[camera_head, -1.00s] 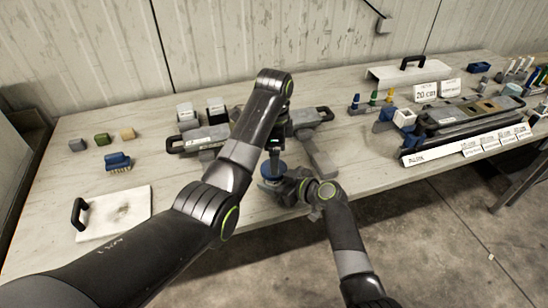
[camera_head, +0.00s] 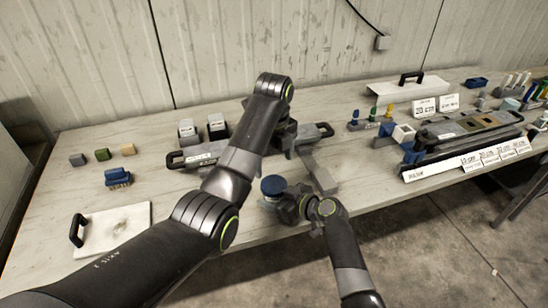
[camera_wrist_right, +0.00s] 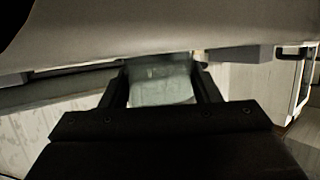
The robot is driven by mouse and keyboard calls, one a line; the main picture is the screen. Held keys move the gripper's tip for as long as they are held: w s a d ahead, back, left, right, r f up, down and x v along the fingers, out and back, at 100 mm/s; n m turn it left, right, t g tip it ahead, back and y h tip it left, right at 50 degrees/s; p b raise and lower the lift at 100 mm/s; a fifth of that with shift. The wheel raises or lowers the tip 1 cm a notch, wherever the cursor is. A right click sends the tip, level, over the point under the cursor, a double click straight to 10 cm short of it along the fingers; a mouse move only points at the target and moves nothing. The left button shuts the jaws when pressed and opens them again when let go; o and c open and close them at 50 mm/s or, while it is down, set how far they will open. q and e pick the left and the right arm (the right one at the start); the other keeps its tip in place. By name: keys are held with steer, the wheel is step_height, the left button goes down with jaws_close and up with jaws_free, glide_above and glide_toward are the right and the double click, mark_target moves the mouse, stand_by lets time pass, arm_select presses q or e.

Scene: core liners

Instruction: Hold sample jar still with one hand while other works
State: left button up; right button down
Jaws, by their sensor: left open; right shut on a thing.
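The sample jar (camera_head: 273,186) has a round blue lid and stands near the table's front edge in the head view. My right gripper (camera_head: 278,203) is shut on the jar from the front right. In the right wrist view, the pale, translucent jar body (camera_wrist_right: 160,85) sits between the two dark fingers. My left gripper (camera_head: 284,138) is open, behind and above the jar, apart from it. My left forearm partly hides it, and its fingertips are hard to make out.
A grey long tray with black handles (camera_head: 205,152) lies behind the jar, and a grey block (camera_head: 322,178) lies to its right. A white board (camera_head: 115,229) and blue brush (camera_head: 118,178) lie at left. A core rack with label cards (camera_head: 430,168) stands at right.

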mark_target(274, 184)
arm_select(q)
step_height(274, 184, down, 8)
steer(key=shift+r, duration=0.2)
steer(key=shift+c, duration=0.4)
steer(key=c, duration=0.9)
steer(key=shift+c, duration=0.2)
steer(key=n, duration=0.5)
steer(key=shift+n, duration=0.3)
steer(key=n, duration=0.4)
steer(key=shift+n, duration=0.4)
steer(key=shift+c, duration=0.2)
